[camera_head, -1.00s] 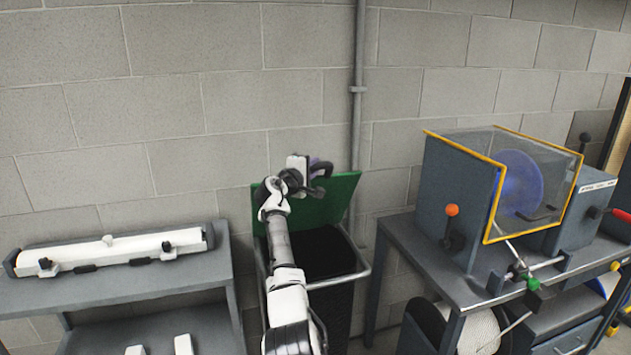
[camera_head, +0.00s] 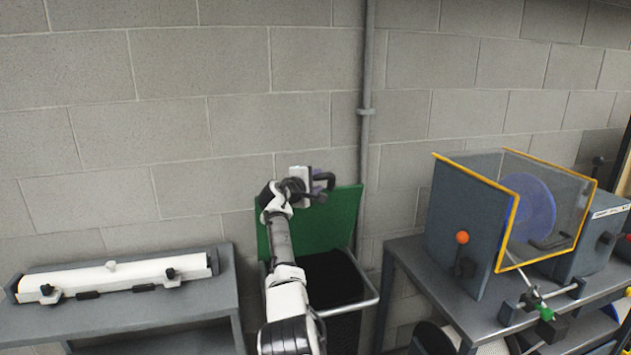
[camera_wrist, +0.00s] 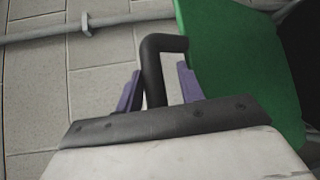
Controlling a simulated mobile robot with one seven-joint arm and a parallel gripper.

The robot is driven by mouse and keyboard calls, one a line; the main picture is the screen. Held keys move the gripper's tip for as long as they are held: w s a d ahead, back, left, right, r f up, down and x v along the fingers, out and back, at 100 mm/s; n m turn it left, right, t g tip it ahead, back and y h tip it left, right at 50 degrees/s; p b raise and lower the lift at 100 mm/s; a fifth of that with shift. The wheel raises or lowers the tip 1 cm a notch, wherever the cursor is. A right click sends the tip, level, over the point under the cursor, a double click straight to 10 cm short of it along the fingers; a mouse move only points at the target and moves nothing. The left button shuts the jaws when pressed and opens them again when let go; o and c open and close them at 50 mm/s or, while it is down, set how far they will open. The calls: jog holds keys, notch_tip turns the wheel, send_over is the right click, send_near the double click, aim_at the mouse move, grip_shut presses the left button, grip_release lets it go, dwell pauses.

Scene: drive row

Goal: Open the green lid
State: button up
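The green lid (camera_head: 335,218) stands raised, close to upright, at the back of a bin with a dark opening (camera_head: 332,277). In the wrist view the lid (camera_wrist: 240,70) fills the upper right. Its black bent handle (camera_wrist: 152,68) reaches out from the lid's edge and passes between my purple fingers. My gripper (camera_wrist: 159,92) has its fingers apart, with a visible gap beside the handle. In the head view my gripper (camera_head: 318,183) is at the lid's upper edge, and my arm hides part of the lid and bin.
A grey bench (camera_head: 120,303) with a white roller stands at left. At right a grey table (camera_head: 410,262) carries a machine with a yellow-edged clear guard (camera_head: 560,215). A vertical pipe (camera_head: 367,150) runs up the block wall behind the bin.

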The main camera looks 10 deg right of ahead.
jog(key=shift+o, duration=0.3)
jog(key=shift+r, duration=0.1)
jog(key=shift+a, duration=0.1)
jog(key=b+v, duration=0.5)
jog(key=v, duration=0.8)
jog(key=shift+s+a+b, duration=0.2)
jog(key=shift+s+b, duration=0.1)
jog(key=shift+r, duration=0.1)
